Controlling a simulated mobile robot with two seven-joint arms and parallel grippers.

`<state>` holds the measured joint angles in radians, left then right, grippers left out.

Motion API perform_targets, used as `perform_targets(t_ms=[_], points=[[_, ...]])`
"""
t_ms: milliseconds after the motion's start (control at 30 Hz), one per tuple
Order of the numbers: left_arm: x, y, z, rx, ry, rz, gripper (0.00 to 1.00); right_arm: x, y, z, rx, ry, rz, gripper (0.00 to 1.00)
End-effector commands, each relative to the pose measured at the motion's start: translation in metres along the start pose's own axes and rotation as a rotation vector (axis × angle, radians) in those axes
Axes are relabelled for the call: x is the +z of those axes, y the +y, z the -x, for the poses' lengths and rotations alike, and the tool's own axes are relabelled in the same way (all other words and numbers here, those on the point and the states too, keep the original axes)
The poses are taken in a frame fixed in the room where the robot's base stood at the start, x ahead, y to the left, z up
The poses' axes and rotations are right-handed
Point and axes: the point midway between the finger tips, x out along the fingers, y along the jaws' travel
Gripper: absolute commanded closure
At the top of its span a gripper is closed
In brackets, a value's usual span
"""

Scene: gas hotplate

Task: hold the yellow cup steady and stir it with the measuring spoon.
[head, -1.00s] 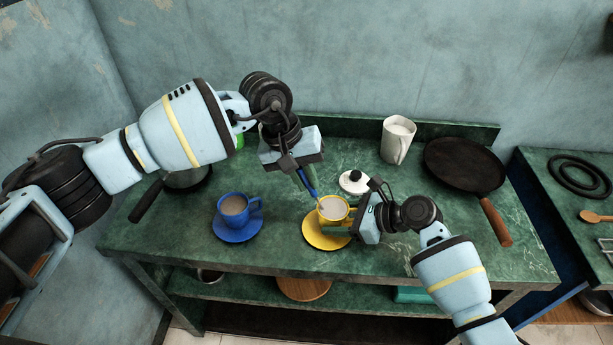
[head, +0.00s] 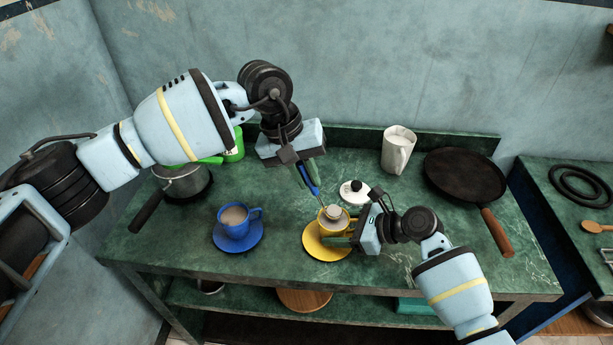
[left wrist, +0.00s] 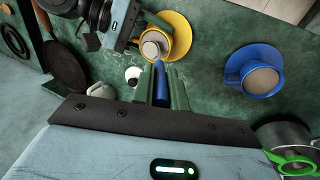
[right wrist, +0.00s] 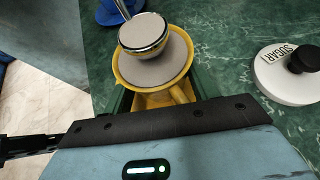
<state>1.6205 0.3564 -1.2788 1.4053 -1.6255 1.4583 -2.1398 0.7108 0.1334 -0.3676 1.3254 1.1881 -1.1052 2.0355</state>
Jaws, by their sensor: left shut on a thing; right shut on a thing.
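My right gripper (head: 350,236) is shut on the cup's handle, seen in the right wrist view (right wrist: 178,94). My left gripper (head: 308,172) is shut on the blue handle of the measuring spoon (head: 313,186), which slants down to the cup. Its round metal bowl (right wrist: 143,36) shows over the cup's mouth in the right wrist view, with pale brown liquid in it. The bowl looks raised at or above the liquid; its exact height I cannot tell.
A blue cup (head: 236,215) on a blue saucer stands left. A white sugar lid (head: 354,192) lies close behind the yellow cup. A white mug (head: 397,150), a frying pan (head: 463,175) and a saucepan (head: 182,182) stand further off. The front counter between the cups is clear.

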Motion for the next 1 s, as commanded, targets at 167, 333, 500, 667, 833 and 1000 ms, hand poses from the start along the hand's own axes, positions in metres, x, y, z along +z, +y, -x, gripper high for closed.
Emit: perform_targets(t_ms=[167,333,500,667,833,1000], points=[[0.0,0.002,0.003,0.001,0.002,-0.001,1.0,0.002,-0.001,0.0,-0.001,-0.002,0.002,0.54],[-0.001,0.006,0.015,0.002,0.003,0.0,1.0,0.002,-0.001,0.0,-0.001,-0.002,0.002,0.54],[-0.001,0.01,0.028,0.002,0.003,0.0,1.0,0.002,-0.001,0.001,-0.001,-0.002,0.002,0.54],[-0.001,0.015,0.041,0.001,0.002,0.0,1.0,0.002,-0.001,0.001,-0.001,-0.002,0.002,0.54],[-0.001,0.017,0.048,0.001,0.001,0.0,1.0,0.002,-0.001,0.001,-0.001,-0.002,0.002,0.54],[-0.001,0.017,0.048,0.001,0.001,0.0,1.0,0.002,-0.001,0.0,-0.001,-0.002,0.002,0.54]])
